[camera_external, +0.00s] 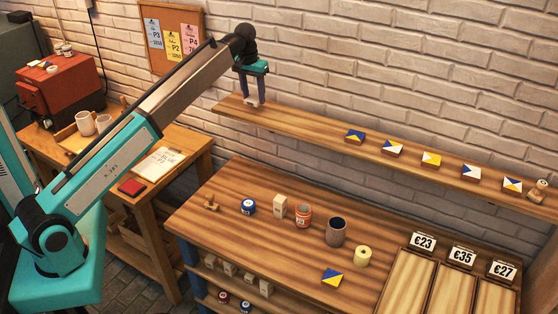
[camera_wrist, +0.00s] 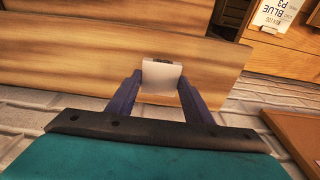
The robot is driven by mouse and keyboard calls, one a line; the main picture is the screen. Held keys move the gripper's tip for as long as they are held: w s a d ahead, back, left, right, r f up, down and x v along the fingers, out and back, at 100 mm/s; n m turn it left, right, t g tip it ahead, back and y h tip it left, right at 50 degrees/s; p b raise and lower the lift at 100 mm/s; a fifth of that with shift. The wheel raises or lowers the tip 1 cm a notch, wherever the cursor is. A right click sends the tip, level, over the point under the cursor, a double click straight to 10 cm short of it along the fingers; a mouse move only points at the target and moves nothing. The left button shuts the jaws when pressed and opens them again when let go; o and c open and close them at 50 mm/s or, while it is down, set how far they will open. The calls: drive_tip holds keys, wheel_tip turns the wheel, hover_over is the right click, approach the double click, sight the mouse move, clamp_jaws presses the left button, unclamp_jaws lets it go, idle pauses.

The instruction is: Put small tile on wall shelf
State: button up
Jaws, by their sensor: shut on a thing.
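My gripper (camera_external: 253,100) is shut on a small pale tile (camera_wrist: 162,75), whose plain whitish face shows between the two purple fingers in the wrist view. In the external view the held tile is at the left end of the wall shelf (camera_external: 305,122). Whether it touches the shelf or hangs just above it, I cannot tell. Several small blue, yellow and white patterned tiles (camera_external: 392,147) lie spaced along the shelf to the right. Another blue and yellow tile (camera_external: 331,277) lies on the workbench (camera_external: 262,245) below.
The brick wall (camera_external: 340,60) stands right behind the shelf. Small items (camera_external: 537,190) sit at the shelf's right end. The shelf is bare between my gripper and the first patterned tile. A grey-brown cup (camera_external: 337,232), tins and price-marked trays (camera_external: 405,280) stand on the bench.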

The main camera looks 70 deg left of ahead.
sight(255, 98)
drive_tip(key=shift+w+a, duration=0.25)
drive_tip(key=shift+w, duration=0.15)
drive_tip(key=shift+f+b, duration=1.15)
drive_tip(key=shift+f, duration=0.6)
drive_tip(key=shift+f, duration=0.15)
drive_tip(key=o, duration=1.1)
wheel_tip(255, 98, up, 12)
drive_tip(key=s+d+p, duration=0.1)
drive_tip(key=p, duration=0.5)
drive_tip(key=shift+s+d, duration=0.15)
